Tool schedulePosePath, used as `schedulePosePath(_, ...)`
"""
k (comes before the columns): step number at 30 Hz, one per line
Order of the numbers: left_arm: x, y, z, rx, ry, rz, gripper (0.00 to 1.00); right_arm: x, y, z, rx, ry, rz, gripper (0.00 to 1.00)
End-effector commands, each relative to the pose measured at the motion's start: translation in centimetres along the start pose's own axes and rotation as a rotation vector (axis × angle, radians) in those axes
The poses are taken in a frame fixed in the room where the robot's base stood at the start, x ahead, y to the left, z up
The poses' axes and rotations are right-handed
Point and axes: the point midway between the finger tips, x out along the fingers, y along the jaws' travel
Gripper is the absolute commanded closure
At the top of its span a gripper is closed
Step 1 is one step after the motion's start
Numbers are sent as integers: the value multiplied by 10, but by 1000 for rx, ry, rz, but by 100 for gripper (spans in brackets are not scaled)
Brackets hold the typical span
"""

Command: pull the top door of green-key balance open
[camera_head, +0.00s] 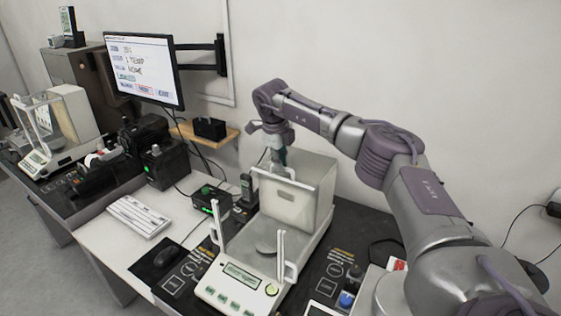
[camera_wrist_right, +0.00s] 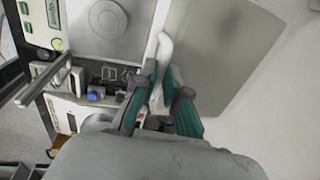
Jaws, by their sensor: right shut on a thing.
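The green-key balance (camera_head: 241,276) stands at the front centre of the head view, with green keys and a lit display. Its round pan (camera_head: 266,243) shows between upright side-door handles and also in the wrist view (camera_wrist_right: 105,19). The white top-door handle (camera_wrist_right: 163,45) lies at the front upper edge of the rear housing (camera_head: 292,207). My right gripper (camera_head: 279,163) is shut on this handle; its teal fingers (camera_wrist_right: 156,80) show on both sides in the wrist view. The clear top panel is hard to make out. My left gripper is not in view.
A keyboard (camera_head: 138,216) and mouse (camera_head: 168,256) lie left of the balance. Small bottles (camera_head: 350,287) stand to its right. A wall-mounted monitor (camera_head: 144,70) hangs behind. Another balance (camera_head: 60,135) stands at the far left. Space above the pan looks clear.

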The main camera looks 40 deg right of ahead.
Motion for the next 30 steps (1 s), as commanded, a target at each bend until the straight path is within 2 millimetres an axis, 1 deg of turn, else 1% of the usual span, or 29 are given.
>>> schedulePosePath(6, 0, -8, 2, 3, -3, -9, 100, 0, 1, 0, 0, 0, 0, 100)
schedulePosePath(7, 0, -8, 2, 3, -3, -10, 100, 0, 1, 0, 0, 0, 0, 85)
schedulePosePath(11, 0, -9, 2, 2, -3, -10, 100, 0, 1, 0, 0, 1, 0, 63)
schedulePosePath(19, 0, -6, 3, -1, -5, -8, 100, 0, 1, 0, 0, 2, 0, 63)
schedulePosePath(22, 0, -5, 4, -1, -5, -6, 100, -4, 0, 0, 0, 1, 0, 63)
schedulePosePath(26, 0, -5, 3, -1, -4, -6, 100, -22, 0, 1, 0, -2, 0, 63)
schedulePosePath(30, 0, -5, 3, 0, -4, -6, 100, -52, 0, 1, 0, -3, 0, 63)
